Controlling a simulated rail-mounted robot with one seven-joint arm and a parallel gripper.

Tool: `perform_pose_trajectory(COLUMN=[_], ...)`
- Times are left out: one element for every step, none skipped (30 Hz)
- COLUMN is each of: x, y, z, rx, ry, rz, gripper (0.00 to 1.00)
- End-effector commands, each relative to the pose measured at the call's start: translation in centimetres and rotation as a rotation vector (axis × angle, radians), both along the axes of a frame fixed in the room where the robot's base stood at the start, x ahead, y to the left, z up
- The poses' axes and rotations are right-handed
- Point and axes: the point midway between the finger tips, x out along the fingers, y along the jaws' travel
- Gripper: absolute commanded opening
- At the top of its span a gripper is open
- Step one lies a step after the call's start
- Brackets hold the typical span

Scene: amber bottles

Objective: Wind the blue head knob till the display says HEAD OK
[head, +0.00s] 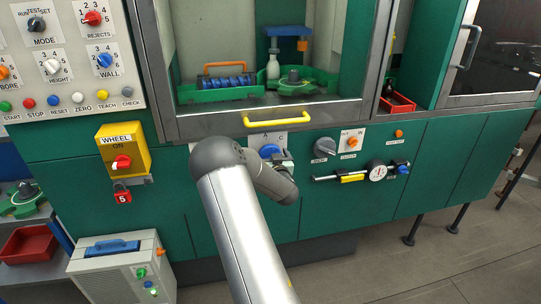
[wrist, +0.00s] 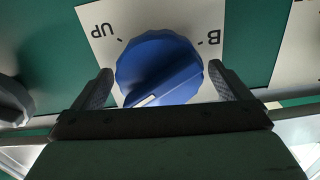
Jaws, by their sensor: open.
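A large blue knob (wrist: 160,68) with a ribbed rim and a raised grip bar fills the middle of the wrist view. A white mark on the bar points to the lower left there. Its white plate (wrist: 100,18) carries upside-down letters, "UP" and "B". In the head view this blue knob (head: 269,151) shows just above my arm's end, partly covered. My gripper (wrist: 160,75) is open, with one finger on each side of the knob; whether they touch it I cannot tell. No display reading HEAD OK is in view.
A dark knob (head: 324,147) and an orange knob (head: 352,142) sit to the right. Beyond them are a dial gauge (head: 377,172) and a smaller blue knob (head: 403,169). A yellow handle (head: 277,120) juts out above. The yellow WHEEL switch box (head: 123,150) is at left.

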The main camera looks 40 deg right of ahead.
Motion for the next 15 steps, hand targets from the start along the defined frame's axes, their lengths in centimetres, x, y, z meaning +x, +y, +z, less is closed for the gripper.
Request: perform_pose_trajectory(x=[-0.02, -0.02, -0.02, -0.03, -0.03, -0.03, -0.03, -0.04, -0.04, -0.04, -0.04, -0.04, -0.05, -0.06, -0.06], y=[0.00, 0.00, 0.00, 0.00, 0.00, 0.00, 0.00, 0.01, 0.01, 0.01, 0.01, 0.00, -0.02, -0.03, -0.01], z=[-0.01, -0.01, -0.01, -0.01, -0.01, -0.01, -0.01, -0.01, -0.01, -0.04, -0.11, -0.26, -0.39, -0.50, -0.57], rx=[0.000, 0.000, 0.000, 0.000, 0.000, 0.000, 0.000, 0.000, 0.000, -0.001, -0.004, -0.013, -0.023, -0.035, -0.057], ry=[0.000, 0.000, 0.000, 0.000, 0.000, 0.000, 0.000, 0.000, 0.000, 0.000, 0.002, 0.005, 0.010, 0.014, 0.023], rz=[0.000, 0.000, 0.000, 0.000, 0.000, 0.000, 0.000, 0.000, 0.000, 0.000, 0.000, -0.001, -0.001, -0.002, -0.001], gripper=[0.97, 0.94, 0.83, 0.74, 0.66, 0.55, 0.52, 0.52, 0.52, 0.52, 0.52, 0.52, 0.52, 0.52, 0.52])
